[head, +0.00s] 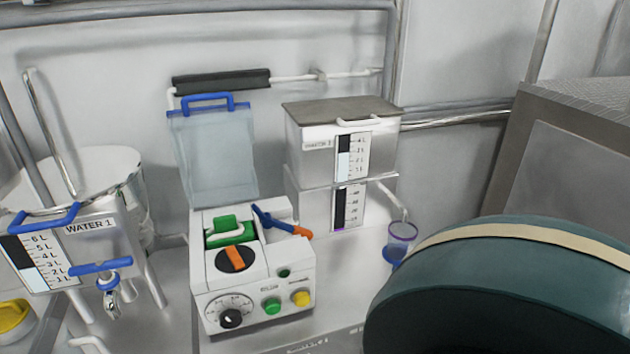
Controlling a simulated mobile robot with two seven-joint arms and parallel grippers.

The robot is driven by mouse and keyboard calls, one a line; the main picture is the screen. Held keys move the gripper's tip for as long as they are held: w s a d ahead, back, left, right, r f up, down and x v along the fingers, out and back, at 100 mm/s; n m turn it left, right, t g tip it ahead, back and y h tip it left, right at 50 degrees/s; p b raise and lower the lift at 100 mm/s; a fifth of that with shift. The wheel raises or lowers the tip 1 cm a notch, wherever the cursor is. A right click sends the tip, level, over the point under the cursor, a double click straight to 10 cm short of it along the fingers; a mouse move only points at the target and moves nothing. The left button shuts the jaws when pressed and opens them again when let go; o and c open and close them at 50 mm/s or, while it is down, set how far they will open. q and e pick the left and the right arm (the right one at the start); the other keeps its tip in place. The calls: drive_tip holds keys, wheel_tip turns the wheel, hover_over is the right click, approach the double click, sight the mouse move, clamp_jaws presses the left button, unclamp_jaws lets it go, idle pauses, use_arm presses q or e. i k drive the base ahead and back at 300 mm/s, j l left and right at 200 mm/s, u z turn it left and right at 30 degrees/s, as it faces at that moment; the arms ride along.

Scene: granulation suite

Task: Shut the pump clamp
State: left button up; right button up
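The pump (255,275) is a white box with a dial, a black knob and green and yellow buttons on its front. On its top is a round black knob with an orange bar (237,258). Behind that sits a green block with a white tube (228,232). A blue lever with an orange tip (282,222) lies slanted at the top right, probably the clamp; I cannot tell its state. The clear lid with a blue handle (212,150) stands raised behind the pump. Neither gripper is in view.
A WATER 1 tank (95,228) with a blue-handled tap stands at left. A large dark teal rounded body (500,290) fills the lower right. A yellow item (14,315) lies at lower left.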

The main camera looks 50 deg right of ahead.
sight(266, 219)
drive_tip(key=z, duration=1.4)
